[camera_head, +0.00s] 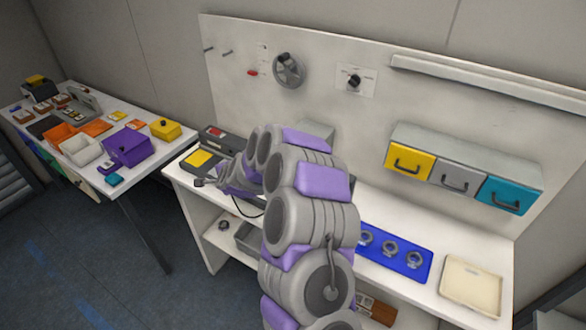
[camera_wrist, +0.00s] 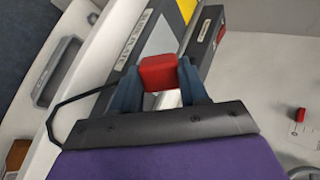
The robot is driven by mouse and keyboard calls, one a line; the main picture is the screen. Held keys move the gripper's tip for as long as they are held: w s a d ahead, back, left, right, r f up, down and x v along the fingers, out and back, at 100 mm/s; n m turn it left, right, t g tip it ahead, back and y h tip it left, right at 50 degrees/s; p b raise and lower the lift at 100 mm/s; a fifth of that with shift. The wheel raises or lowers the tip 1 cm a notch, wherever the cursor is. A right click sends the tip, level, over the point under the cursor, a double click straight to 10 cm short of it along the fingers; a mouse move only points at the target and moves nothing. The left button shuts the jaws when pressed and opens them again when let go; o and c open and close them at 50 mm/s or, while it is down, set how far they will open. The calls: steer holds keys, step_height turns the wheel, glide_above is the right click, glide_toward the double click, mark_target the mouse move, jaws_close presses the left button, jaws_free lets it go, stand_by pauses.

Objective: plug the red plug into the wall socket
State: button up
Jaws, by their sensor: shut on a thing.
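In the wrist view a red block-shaped plug (camera_wrist: 159,72) sits between the two dark blue fingers of my gripper (camera_wrist: 160,85). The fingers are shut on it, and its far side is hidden. A black cable (camera_wrist: 62,112) curves out from beside the gripper. In the head view my gripper (camera_head: 203,183) is low over the left end of the white workbench, and the red plug cannot be made out there. I cannot pick out the wall socket with certainty. A small red piece (camera_head: 252,72) is on the upright panel; a red piece on a pale surface also shows in the wrist view (camera_wrist: 299,115).
A grey device with a yellow panel (camera_head: 200,159) stands close to my gripper. The panel holds a handwheel (camera_head: 289,70) and a black knob (camera_head: 354,80). Coloured drawers (camera_head: 457,178), a blue tray (camera_head: 410,262) and a beige tray (camera_head: 472,287) are right. A side table (camera_head: 95,165) stands left.

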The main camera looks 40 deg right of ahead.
steer(key=s+d+m+h, duration=0.1)
steer(key=d+m+h, duration=0.1)
steer(key=d, duration=0.1)
steer(key=s+d+m+h, duration=0.1)
steer(key=d+m+h, duration=0.1)
steer(key=d+h, duration=0.1)
steer(key=s+d+m+h, duration=0.1)
steer(key=d+h, duration=0.1)
steer(key=d, duration=0.1)
steer(key=shift+s+d+r+m+t+h, duration=0.1)
steer(key=shift+d+m+t+h, duration=0.1)
steer(key=shift+m+t+h, duration=0.15)
steer(key=s+d+r+m+g+h+p, duration=0.1)
steer(key=s+d+m+g+h, duration=0.1)
steer(key=d, duration=0.5)
steer(key=s+d+r+m+g+h, duration=0.2)
steer(key=s+d+m+h, duration=0.2)
steer(key=s+d+h, duration=0.1)
steer(key=shift+s+d+p, duration=0.35)
steer(key=shift+s+d, duration=0.15)
steer(key=shift+d, duration=0.85)
steer(key=shift+d+f+g, duration=0.15)
steer(key=shift+d+g, duration=0.1)
steer(key=shift+d, duration=0.1)
steer(key=shift+a+b, duration=0.15)
steer(key=shift+b, duration=0.2)
steer(key=shift+b, duration=0.8)
steer(key=shift+w+d, duration=0.15)
steer(key=shift+d, duration=0.15)
stand_by(0.5)
